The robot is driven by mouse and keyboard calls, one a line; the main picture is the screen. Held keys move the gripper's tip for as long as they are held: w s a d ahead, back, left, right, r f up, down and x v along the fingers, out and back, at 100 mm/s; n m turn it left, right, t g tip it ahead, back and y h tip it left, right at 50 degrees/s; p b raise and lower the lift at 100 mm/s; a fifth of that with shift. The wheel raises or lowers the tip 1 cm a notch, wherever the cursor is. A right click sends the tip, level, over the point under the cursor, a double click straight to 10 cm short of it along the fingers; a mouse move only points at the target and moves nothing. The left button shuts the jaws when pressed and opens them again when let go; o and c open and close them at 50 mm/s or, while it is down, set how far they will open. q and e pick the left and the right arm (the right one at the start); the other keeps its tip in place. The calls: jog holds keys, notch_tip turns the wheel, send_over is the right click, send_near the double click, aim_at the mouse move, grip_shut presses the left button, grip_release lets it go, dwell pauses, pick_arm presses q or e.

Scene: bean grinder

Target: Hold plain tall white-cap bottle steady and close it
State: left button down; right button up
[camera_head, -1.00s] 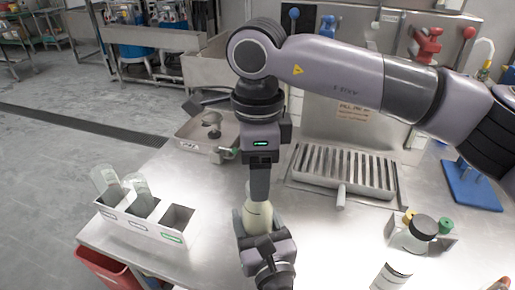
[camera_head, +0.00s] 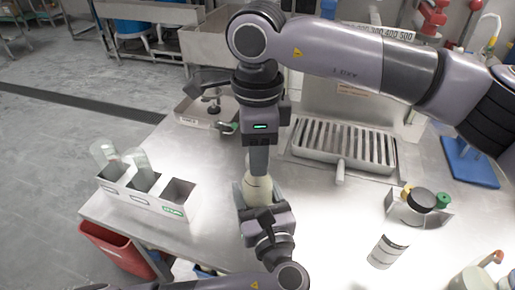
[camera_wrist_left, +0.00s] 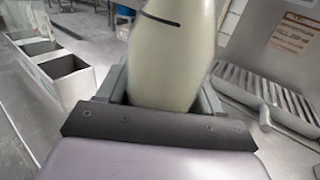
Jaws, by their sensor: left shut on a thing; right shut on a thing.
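The tall bottle (camera_head: 258,190) stands upright, pale cream-white, between my two grippers in the head view. My left gripper (camera_head: 256,197) is shut around its body from the near side. In the left wrist view the bottle (camera_wrist_left: 172,55) fills the upper middle, between the jaws, with a thin dark line across it near the top edge. My right gripper (camera_head: 259,168) points straight down from above and is shut at the bottle's top. The cap is hidden by the right gripper's fingers, so I cannot tell how it sits.
A white three-slot box (camera_head: 182,207) with two clear scoops is at left. A ribbed metal tray (camera_head: 345,152) lies behind right. A black-lidded jar (camera_head: 421,200) and a white labelled container (camera_head: 388,251) stand at right. A red bin (camera_head: 118,250) is below the table's left edge.

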jog(key=o, duration=1.2)
jog(key=shift+o, duration=0.2)
notch_tip(320, 180, up, 12)
pick_arm(q)
jog(key=shift+c, duration=0.4)
grip_release()
jog(key=v, duration=0.7)
jog(key=shift+b, duration=0.4)
pick_arm(e)
jog(key=shift+f, duration=0.35)
